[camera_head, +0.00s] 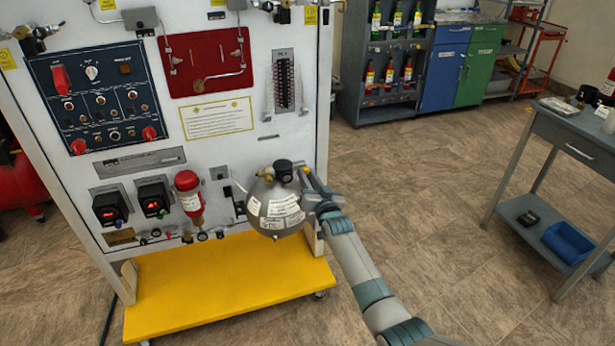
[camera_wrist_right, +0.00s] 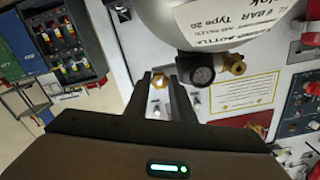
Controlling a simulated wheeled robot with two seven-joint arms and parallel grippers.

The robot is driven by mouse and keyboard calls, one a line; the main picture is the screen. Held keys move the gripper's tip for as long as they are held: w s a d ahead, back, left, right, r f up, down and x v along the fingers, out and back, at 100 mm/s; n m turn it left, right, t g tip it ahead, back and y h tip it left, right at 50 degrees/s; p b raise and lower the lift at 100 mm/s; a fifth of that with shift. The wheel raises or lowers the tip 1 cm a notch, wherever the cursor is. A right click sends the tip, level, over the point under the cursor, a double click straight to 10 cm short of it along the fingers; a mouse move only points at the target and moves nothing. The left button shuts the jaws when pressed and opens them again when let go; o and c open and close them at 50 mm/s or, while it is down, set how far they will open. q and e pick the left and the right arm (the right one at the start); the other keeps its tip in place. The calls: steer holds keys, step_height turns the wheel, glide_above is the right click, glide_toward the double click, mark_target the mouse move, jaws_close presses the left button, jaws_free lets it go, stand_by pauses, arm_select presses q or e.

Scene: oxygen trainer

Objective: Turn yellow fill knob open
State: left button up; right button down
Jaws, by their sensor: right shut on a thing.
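The yellow fill knob (camera_wrist_right: 160,79) shows between the fingertips of my right gripper (camera_wrist_right: 161,82) in the right wrist view. The gripper is shut on it. In the head view my right gripper (camera_head: 309,184) reaches to the right side of the grey sphere bottle (camera_head: 275,208), by the panel's right edge. A small yellow part there (camera_head: 306,171) is partly covered by the gripper. The knob's turn angle cannot be told. My left gripper is not in view.
A black gauge (camera_head: 283,170) with a brass fitting sits atop the bottle, close to my gripper. The white trainer panel (camera_head: 245,145) stands behind it, with a red cylinder (camera_head: 188,192) left of the bottle. A yellow base (camera_head: 225,281) lies below. Open floor separates the panel from a grey table (camera_head: 570,127).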

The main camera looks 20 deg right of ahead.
steer(key=n, duration=0.3)
steer(key=shift+f+n, duration=0.15)
steer(key=shift+n, duration=0.25)
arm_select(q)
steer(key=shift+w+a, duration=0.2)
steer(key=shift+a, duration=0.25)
arm_select(e)
steer(key=shift+n, duration=1.7)
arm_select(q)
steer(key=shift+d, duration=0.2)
arm_select(e)
steer(key=c, duration=1.5)
jaws_free()
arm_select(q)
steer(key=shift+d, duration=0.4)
arm_select(e)
steer(key=shift+d, duration=0.1)
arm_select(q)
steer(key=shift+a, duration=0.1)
